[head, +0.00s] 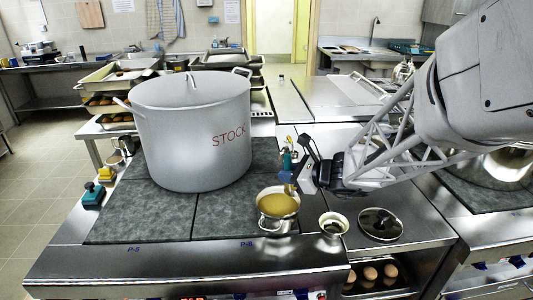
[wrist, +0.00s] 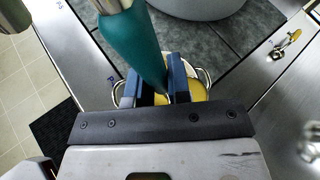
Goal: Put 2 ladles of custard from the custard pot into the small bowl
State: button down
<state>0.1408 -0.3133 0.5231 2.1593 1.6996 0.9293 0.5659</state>
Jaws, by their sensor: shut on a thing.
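The custard pot (head: 266,225) is a small metal pot with yellow custard (head: 278,205), at the front right of the dark cooktop. In the wrist view the custard (wrist: 197,91) shows partly behind my fingers. My gripper (head: 291,180) is just above the pot, shut on the teal handle of a ladle (head: 287,157). The handle also fills the upper middle of the wrist view (wrist: 145,45). The ladle's lower end is hidden, so I cannot tell if it is in the custard.
A large stockpot (head: 190,135) marked STOCK stands close behind and left of the custard pot. A round lid (head: 380,223) lies right of the small bowl. Teal and yellow objects (head: 94,192) sit at the cooktop's left edge. The cooktop's front left (head: 140,215) is clear.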

jog(key=s+d+f+m+t+h, duration=0.3)
jog(key=d+m+h, duration=0.3)
jog(key=d, duration=0.4)
jog(key=shift+s+m+t, duration=0.3)
jog(key=shift+s+t, duration=0.2)
jog(key=shift+s, duration=0.2)
jog(key=shift+d+r, duration=0.1)
dwell(0.9)
jog(key=w+d+f+m+y, duration=0.3)
jog(key=d+f+m+y, duration=0.1)
jog(key=d+m, duration=0.3)
jog(key=w+d+f+m+y, duration=0.3)
jog(key=d+f+m+y, duration=0.1)
jog(key=d+m, duration=0.4)
jog(key=shift+w+m+y, duration=0.4)
jog(key=shift+m, duration=0.6)
dwell(1.7)
jog(key=shift+d+f, duration=0.1)
dwell(1.0)
